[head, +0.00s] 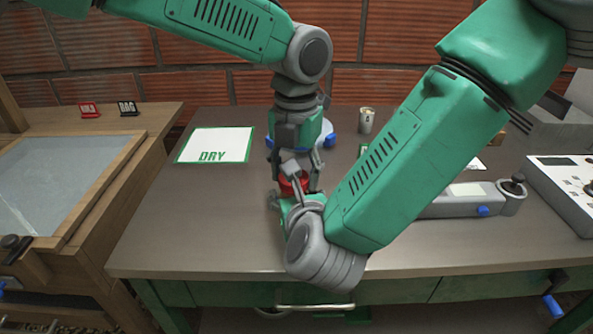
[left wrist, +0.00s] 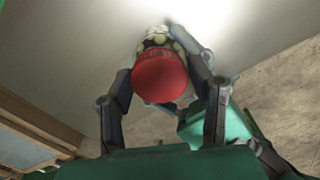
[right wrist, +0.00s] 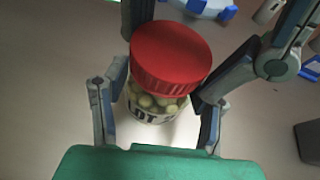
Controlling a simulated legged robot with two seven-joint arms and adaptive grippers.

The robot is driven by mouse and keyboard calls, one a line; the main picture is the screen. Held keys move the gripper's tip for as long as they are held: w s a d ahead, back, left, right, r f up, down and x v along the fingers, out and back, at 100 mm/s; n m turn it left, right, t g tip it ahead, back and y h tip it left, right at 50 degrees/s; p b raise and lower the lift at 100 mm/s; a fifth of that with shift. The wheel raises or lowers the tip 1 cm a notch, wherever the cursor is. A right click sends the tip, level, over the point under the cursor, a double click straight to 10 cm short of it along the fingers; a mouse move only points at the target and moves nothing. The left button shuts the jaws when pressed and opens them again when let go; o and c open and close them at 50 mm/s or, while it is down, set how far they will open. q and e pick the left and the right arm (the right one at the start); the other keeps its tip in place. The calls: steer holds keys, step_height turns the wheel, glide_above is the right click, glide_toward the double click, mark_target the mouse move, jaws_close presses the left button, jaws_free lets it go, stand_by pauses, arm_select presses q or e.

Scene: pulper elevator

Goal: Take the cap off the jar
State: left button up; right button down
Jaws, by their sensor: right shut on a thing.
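The jar (right wrist: 158,104) stands upright on the table, with a lettered label and pale round pieces inside. Its red cap (right wrist: 171,55) is on it. The cap also shows in the head view (head: 291,185) and the left wrist view (left wrist: 160,78). My right gripper (right wrist: 157,100) is shut on the jar's body from the near side, below the cap. My left gripper (head: 300,167) points down from above, its fingers open on either side of the cap. The head view hides most of the jar behind my grippers.
A white mat marked DRY (head: 215,146) lies left of the jar. A small labelled cup (head: 366,121) stands behind. A grey device with a blue knob (head: 455,203) and a control box (head: 565,185) are at right. The table front left is clear.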

arm_select(q)
steer(key=shift+s+d, duration=0.1)
steer(key=shift+d, duration=0.05)
steer(key=c, duration=0.5)
steer(key=n, duration=1.2)
steer(key=shift+r+n, duration=0.1)
steer(key=shift+n, duration=0.2)
steer(key=n, duration=0.4)
steer(key=shift+n, duration=0.4)
steer(key=n, duration=0.6)
steer(key=shift+w+a+n, duration=0.2)
steer(key=shift+n, duration=0.1)
steer(key=o, duration=1.3)
steer(key=shift+a, duration=0.15)
